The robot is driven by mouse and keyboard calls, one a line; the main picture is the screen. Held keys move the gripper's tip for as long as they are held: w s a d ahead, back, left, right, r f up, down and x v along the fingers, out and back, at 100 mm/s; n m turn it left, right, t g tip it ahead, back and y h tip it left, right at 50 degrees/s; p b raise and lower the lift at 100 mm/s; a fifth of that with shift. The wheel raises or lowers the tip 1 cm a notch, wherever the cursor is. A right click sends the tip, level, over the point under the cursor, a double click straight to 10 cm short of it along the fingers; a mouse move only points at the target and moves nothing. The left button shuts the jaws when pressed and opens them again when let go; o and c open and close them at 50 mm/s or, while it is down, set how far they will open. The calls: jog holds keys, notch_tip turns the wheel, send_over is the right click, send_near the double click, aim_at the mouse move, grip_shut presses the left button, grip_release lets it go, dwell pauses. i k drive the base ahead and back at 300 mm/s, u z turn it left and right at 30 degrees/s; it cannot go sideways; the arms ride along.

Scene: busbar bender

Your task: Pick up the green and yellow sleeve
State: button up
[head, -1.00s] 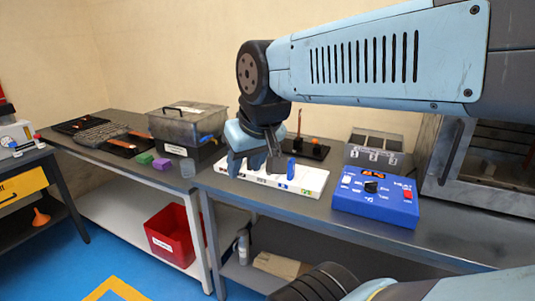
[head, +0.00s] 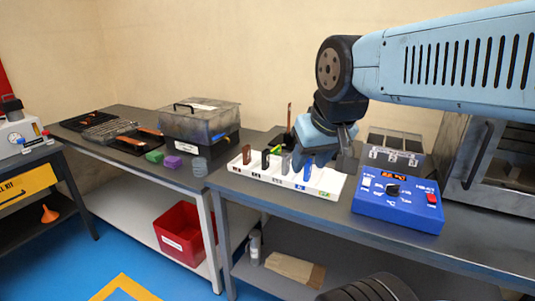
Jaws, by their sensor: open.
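A white rack (head: 270,178) with coloured labels stands on the bench. Upright in it are a brown sleeve (head: 246,154), a black sleeve (head: 265,160), a grey sleeve (head: 286,163) and a blue sleeve (head: 307,171). A small bright green-yellow piece (head: 277,149) shows behind the black and grey sleeves; I cannot tell whether it is the whole green and yellow sleeve. A green-yellow label (head: 325,195) marks the rack's right end. My gripper (head: 323,161) is open, pointing down over the rack's right end, with its fingers apart. It hides part of the area behind.
A blue control box (head: 398,205) stands close to the right of the rack, with an oven (head: 490,165) beyond. A grey lidded box (head: 200,120) and green and purple blocks (head: 173,162) are to the left. A red bin (head: 180,232) is below.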

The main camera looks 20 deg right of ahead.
aim_at(276, 150)
jog(key=i, duration=1)
